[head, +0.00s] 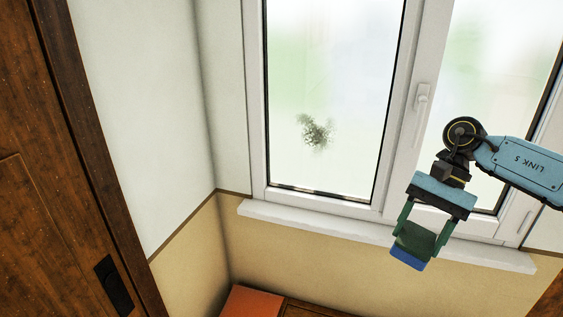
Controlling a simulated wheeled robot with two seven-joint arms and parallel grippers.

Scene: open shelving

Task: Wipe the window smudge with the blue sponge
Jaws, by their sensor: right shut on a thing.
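A dark, speckled grey-green smudge (315,132) is on the lower middle of the left window pane (330,65). My right gripper (417,248) comes in from the right and points down, in front of the window sill. It is shut on the sponge (408,259), which shows a dark green upper part and a blue lower edge between the green fingers. The sponge is below and to the right of the smudge, apart from the glass in the picture. My left gripper is not in view.
A white window frame with a handle (421,103) divides the two panes. A white sill (330,221) juts out below. A brown wooden door (50,170) with a dark handle stands at the left. An orange-topped object (252,302) is at the bottom.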

